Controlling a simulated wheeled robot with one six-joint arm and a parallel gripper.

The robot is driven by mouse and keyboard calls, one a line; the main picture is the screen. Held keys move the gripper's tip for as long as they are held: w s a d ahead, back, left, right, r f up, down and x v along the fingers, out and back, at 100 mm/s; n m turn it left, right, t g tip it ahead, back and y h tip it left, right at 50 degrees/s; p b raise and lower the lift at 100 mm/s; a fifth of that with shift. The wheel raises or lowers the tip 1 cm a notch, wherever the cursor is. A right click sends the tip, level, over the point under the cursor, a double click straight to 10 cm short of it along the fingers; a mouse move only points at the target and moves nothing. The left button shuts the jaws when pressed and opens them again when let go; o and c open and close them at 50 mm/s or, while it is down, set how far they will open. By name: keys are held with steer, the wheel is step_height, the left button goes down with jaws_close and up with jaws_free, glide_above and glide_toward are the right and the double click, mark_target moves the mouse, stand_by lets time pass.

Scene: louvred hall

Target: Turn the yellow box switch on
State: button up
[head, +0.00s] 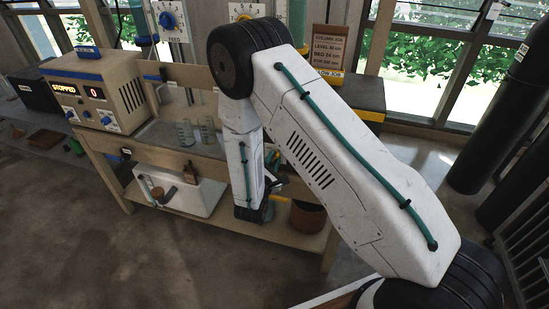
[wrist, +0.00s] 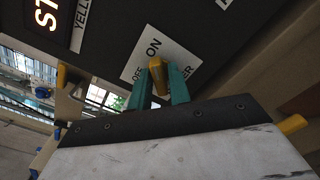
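In the wrist view a yellow switch lever (wrist: 156,66) stands on a dark panel (wrist: 112,42), on a white label (wrist: 135,66) reading ON and OFF, with other lettering partly hidden. My gripper (wrist: 160,83) has its two teal fingers close on either side of the lever, apparently touching it. The lever's exact setting is hard to tell. A lit display (wrist: 46,14) showing "ST" and a label starting "YELL" (wrist: 80,25) sit on the same panel. In the head view my arm hides this panel, and my fingers are not clear.
Glass beakers (head: 186,133) stand on the bench. A white case (head: 190,190) and a brown pot (head: 308,216) are on the lower shelf. Floor at front left is clear.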

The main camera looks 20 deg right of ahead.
steer(key=shift+o, duration=1.2)
steer(key=shift+d, duration=0.1)
steer(key=shift+s+a, duration=0.25)
steer(key=shift+a, duration=0.1)
steer(key=v, duration=0.6)
steer(key=shift+s, duration=0.15)
steer(key=shift+a, duration=0.1)
steer(key=v, duration=0.8)
